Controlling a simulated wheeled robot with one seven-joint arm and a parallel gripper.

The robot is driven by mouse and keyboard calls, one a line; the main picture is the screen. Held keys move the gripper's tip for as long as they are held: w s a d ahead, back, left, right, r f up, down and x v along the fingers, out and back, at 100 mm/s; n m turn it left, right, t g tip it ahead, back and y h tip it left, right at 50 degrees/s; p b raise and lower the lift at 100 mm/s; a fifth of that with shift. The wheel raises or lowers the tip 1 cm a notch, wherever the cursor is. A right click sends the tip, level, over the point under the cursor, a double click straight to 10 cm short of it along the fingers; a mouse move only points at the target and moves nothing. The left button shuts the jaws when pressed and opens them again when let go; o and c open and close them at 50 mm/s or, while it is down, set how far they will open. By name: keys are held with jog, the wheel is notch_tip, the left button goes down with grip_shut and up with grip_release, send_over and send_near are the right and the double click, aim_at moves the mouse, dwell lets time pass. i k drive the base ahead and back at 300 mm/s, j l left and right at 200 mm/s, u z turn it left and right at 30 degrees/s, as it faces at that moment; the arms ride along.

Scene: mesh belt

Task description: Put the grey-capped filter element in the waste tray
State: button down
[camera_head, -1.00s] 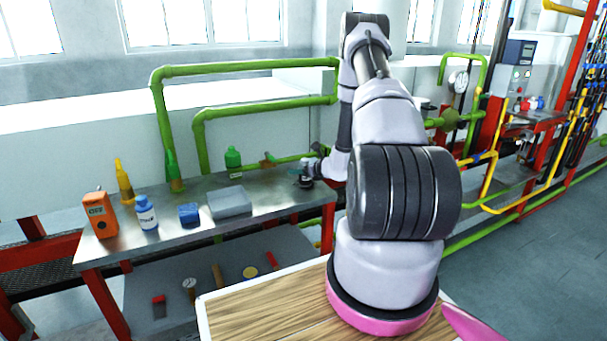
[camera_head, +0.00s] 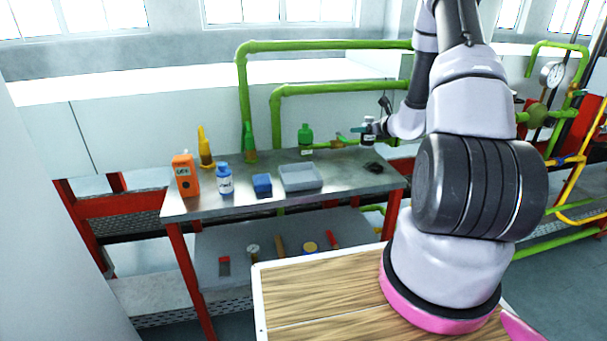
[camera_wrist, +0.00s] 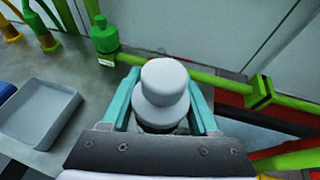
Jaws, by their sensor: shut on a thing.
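The filter element, with its pale grey cap (camera_wrist: 163,85), is between the two teal fingers of my gripper (camera_wrist: 163,98) in the wrist view. The gripper is shut on it; the element's lower part is mostly hidden. In the head view my gripper (camera_head: 364,132) holds the element above the right end of the metal workbench. The waste tray, an empty shallow grey tray (camera_head: 301,177), stands on the bench to the left of the gripper. It also shows at the left of the wrist view (camera_wrist: 40,115).
A green bottle (camera_head: 305,138) stands behind the tray. A blue box (camera_head: 262,184), a blue-capped bottle (camera_head: 224,180), an orange meter (camera_head: 185,174) and an amber bottle (camera_head: 205,148) are further left. A dark low item (camera_head: 373,167) lies on the bench's right end. Green pipes run behind.

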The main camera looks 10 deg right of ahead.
aim_at(300, 180)
jog(key=j, duration=1.25)
jog(key=k, duration=0.05)
